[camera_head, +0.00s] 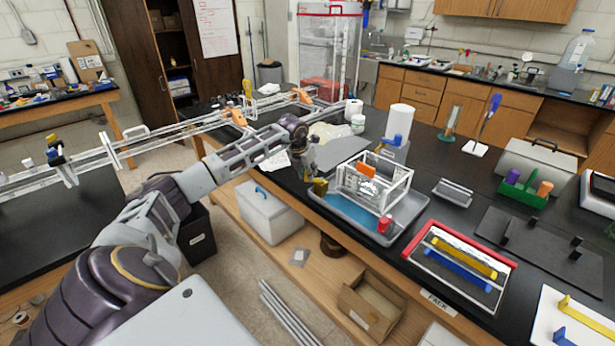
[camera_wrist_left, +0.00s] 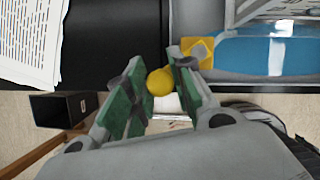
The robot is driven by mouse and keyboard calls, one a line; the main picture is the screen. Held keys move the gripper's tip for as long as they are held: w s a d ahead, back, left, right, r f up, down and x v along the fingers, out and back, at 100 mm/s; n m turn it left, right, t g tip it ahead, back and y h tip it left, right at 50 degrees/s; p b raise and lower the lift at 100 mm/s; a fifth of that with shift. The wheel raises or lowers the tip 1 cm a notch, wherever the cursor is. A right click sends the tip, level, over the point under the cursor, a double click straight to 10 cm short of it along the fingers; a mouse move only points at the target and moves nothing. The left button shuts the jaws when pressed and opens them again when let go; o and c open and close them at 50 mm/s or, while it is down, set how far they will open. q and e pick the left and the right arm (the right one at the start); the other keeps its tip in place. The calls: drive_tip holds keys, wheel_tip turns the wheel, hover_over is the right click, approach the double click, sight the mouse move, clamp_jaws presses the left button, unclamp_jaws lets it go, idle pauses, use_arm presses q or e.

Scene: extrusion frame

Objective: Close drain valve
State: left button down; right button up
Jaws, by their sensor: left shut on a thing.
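The drain valve (camera_head: 320,187) is a small yellow part at the left end of a grey tray (camera_head: 414,207) with a blue floor. In the left wrist view its round yellow knob (camera_wrist_left: 160,82) sits between my finger pads, beside a yellow square plate (camera_wrist_left: 203,45) at the tray's edge. My left gripper (camera_head: 310,174) reaches down over the bench's front edge and is shut on the yellow knob. The valve's exact handle angle is hard to tell. My right gripper is not in view.
A white-framed box (camera_head: 372,183) with an orange part stands in the tray, and a red cylinder (camera_head: 384,224) is at its front corner. A red-rimmed tray (camera_head: 458,262) lies to the right. A long extrusion frame (camera_head: 190,127) extends to the left. Papers lie behind my gripper.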

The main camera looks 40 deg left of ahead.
use_arm(q)
drive_tip(key=shift+w+a+m+h, duration=0.3)
drive_tip(key=shift+w+m+h, duration=0.2)
drive_tip(key=shift+m, duration=0.7)
drive_tip(key=shift+w+a+m+h, duration=0.1)
drive_tip(key=shift+w+m+h, duration=0.4)
drive_tip(key=shift+m, duration=0.7)
drive_tip(key=shift+w+a+m+h, duration=0.1)
drive_tip(key=shift+w+m+h, duration=0.4)
drive_tip(key=shift+m, duration=0.7)
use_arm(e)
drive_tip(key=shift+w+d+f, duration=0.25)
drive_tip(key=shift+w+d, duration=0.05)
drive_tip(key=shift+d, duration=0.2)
use_arm(q)
drive_tip(key=shift+w+d+g, duration=0.1)
drive_tip(key=shift+w+g, duration=0.05)
drive_tip(key=shift+g, duration=0.15)
drive_tip(key=c, duration=1.2)
unclamp_jaws()
drive_tip(key=shift+c, duration=0.2)
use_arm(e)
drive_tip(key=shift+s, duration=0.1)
use_arm(q)
drive_tip(key=v, duration=1.2)
